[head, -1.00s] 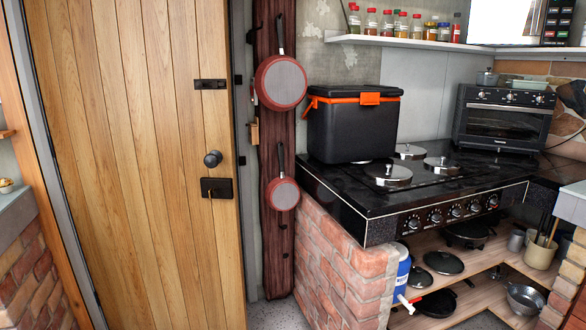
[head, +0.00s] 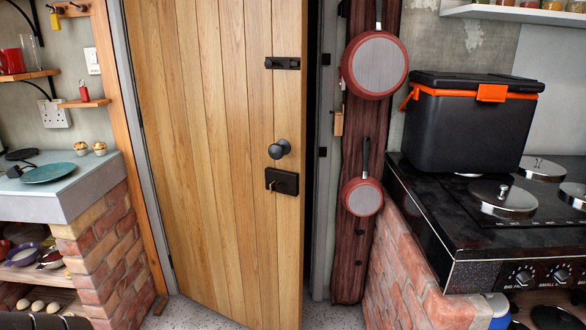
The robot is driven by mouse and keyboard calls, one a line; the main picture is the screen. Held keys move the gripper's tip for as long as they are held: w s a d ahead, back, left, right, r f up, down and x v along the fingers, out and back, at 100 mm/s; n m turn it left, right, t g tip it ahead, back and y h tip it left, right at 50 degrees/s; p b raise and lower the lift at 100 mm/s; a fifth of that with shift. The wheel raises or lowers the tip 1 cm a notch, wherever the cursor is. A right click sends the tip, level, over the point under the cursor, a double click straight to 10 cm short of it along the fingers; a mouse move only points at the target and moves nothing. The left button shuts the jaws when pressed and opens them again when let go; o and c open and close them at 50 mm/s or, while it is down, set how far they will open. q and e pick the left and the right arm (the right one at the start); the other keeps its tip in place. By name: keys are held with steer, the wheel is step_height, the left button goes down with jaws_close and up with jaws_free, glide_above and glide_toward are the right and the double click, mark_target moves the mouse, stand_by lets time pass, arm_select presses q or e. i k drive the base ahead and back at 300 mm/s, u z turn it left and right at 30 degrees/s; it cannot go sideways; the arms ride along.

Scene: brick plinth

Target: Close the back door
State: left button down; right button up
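The back door (head: 215,150) is a light wooden plank door in the middle of the head view. It stands ajar, with a dark gap along its right edge beside the frame. A round black knob (head: 279,149), a black lock plate with a handle (head: 281,181) and a black bolt (head: 282,63) are on its right side. Neither of my grippers shows in the head view, and nothing of mine is seen touching the door.
A black cooler box (head: 470,125) with an orange latch stands on the black stove (head: 455,225) at right, above a brick plinth. Two red pans (head: 375,65) hang on a dark post. A brick counter (head: 105,245) stands at left. Speckled floor (head: 205,315) lies before the door.

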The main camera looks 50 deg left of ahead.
mark_target(221, 126)
steer(key=u, duration=0.8)
steer(key=i, duration=1.05)
steer(key=u, duration=0.65)
